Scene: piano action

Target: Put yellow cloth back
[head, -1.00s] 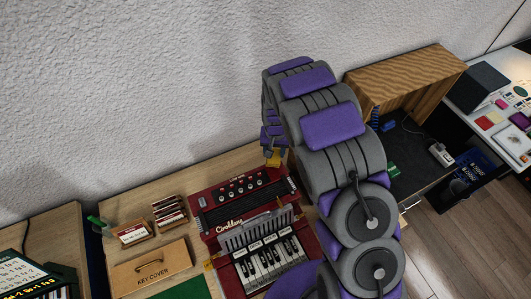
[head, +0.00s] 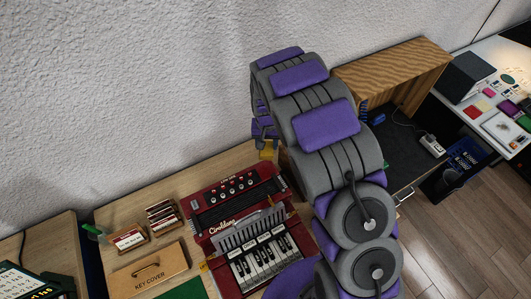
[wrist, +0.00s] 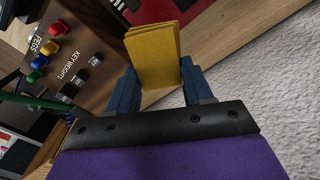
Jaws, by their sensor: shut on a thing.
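The yellow cloth (wrist: 153,55) is folded and upright between the two blue fingers of my gripper (wrist: 158,88) in the wrist view. The fingers are shut on it from both sides. In the head view a small yellow patch of the cloth (head: 266,152) shows behind the red accordion (head: 234,200), beside my purple and grey arm. My arm hides most of my gripper in that view.
A wooden key cover (head: 150,272) and small card holders (head: 130,238) stand left of the accordion. A panel with coloured pegs and key weights (wrist: 70,62) is at the left in the wrist view. A wood-grain box (head: 400,68) stands at the right, near the wall.

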